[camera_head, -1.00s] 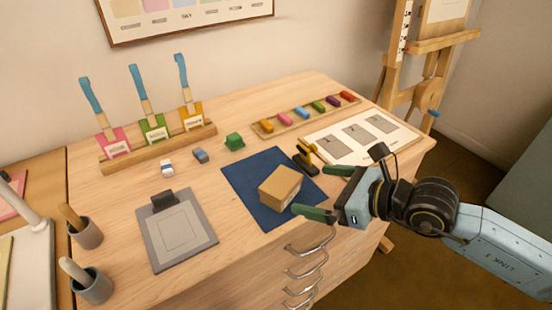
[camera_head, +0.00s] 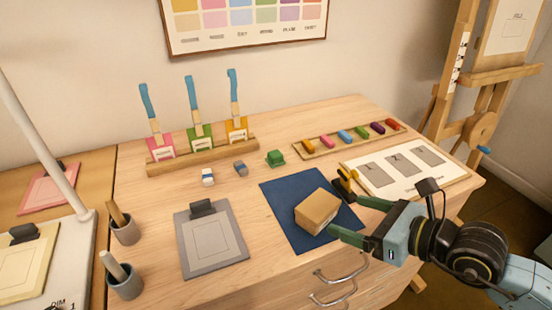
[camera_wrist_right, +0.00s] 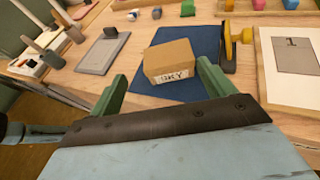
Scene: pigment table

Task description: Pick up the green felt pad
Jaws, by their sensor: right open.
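The green felt pad (camera_head: 275,158) looks like a small green block. It sits on the table behind the blue mat, and it also shows at the top edge of the right wrist view (camera_wrist_right: 187,8). My right gripper (camera_head: 347,216) is open, with its two green fingers pointing at a cardboard box (camera_head: 316,208). The box lies between my gripper and the pad. In the right wrist view the box, labelled SKY (camera_wrist_right: 169,60), is just ahead of the open fingers (camera_wrist_right: 160,82). Nothing is held. My left gripper is not in view.
The box rests on a blue mat (camera_head: 283,205). A yellow-and-black tool (camera_head: 344,183) stands beside my right gripper. Two small blocks (camera_head: 240,168) lie left of the pad. A grey clipboard (camera_head: 210,240), a brush rack (camera_head: 203,155) and a crayon tray (camera_head: 350,140) surround this area.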

